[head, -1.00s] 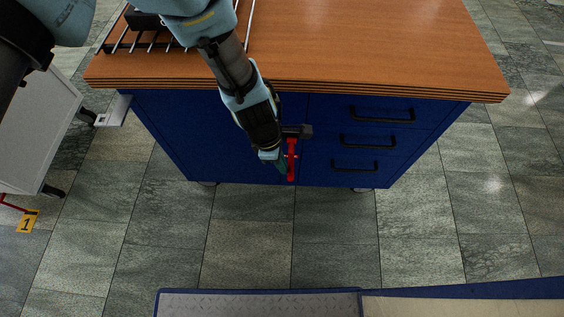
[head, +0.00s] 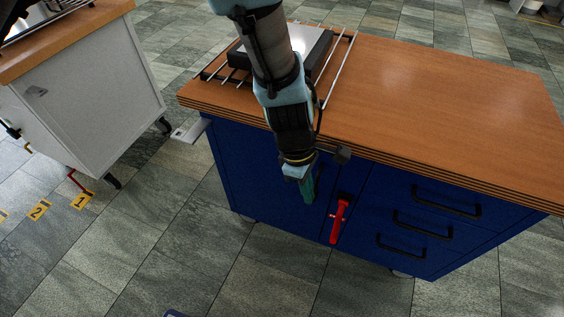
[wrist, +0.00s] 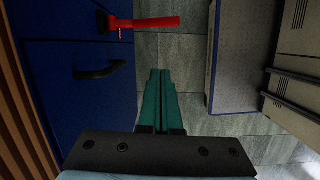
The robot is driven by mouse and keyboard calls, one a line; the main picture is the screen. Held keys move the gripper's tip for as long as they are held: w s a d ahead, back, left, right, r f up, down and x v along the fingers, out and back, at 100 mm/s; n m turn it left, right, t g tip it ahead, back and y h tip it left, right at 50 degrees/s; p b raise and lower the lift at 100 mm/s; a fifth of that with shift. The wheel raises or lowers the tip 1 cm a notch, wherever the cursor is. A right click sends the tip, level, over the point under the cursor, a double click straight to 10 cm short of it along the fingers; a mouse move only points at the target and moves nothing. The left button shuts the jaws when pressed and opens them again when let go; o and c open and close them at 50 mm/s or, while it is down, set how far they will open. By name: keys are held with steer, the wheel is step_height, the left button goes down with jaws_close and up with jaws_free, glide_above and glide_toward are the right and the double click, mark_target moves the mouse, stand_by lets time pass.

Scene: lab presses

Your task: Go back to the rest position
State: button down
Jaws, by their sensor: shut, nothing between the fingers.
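My gripper (head: 307,190) hangs in front of the blue cabinet (head: 262,175), just left of a red handle (head: 340,220) in the head view. Its green fingers are shut with nothing between them; they also show in the wrist view (wrist: 160,100). The gripper is apart from the red handle. In the wrist view the red handle (wrist: 150,22) sticks out from the blue cabinet front, beyond the fingertips and to the upper left.
The wooden top (head: 440,100) carries a wire rack (head: 335,70) with a dark device. Black drawer handles (head: 445,202) are to the right. A white cabinet (head: 90,110) with a wooden top stands at left. Numbered yellow floor markers (head: 83,200) lie beside it. Floor in front is clear.

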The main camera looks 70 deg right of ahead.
steer(key=w+r+h, duration=0.1)
steer(key=w+r, duration=0.2)
steer(key=w, duration=0.6)
steer(key=w+r, duration=0.3)
steer(key=w, duration=0.6)
steer(key=w+a+r+t, duration=0.1)
steer(key=w+a+r, duration=0.35)
steer(key=w, duration=0.55)
steer(key=w+a+r+t, duration=0.1)
steer(key=w+a+r, duration=0.3)
steer(key=w, duration=0.5)
steer(key=w+a+r+p, duration=0.1)
steer(key=w+a+r, duration=0.1)
steer(key=w+a, duration=0.6)
steer(key=w+a+r+t, duration=0.1)
steer(key=a+r, duration=0.2)
steer(key=a, duration=1)
steer(key=w+a+r+t, duration=0.1)
steer(key=a+r, duration=0.2)
steer(key=a, duration=1.1)
steer(key=shift+w+p, duration=0.3)
steer(key=shift+a, duration=0.1)
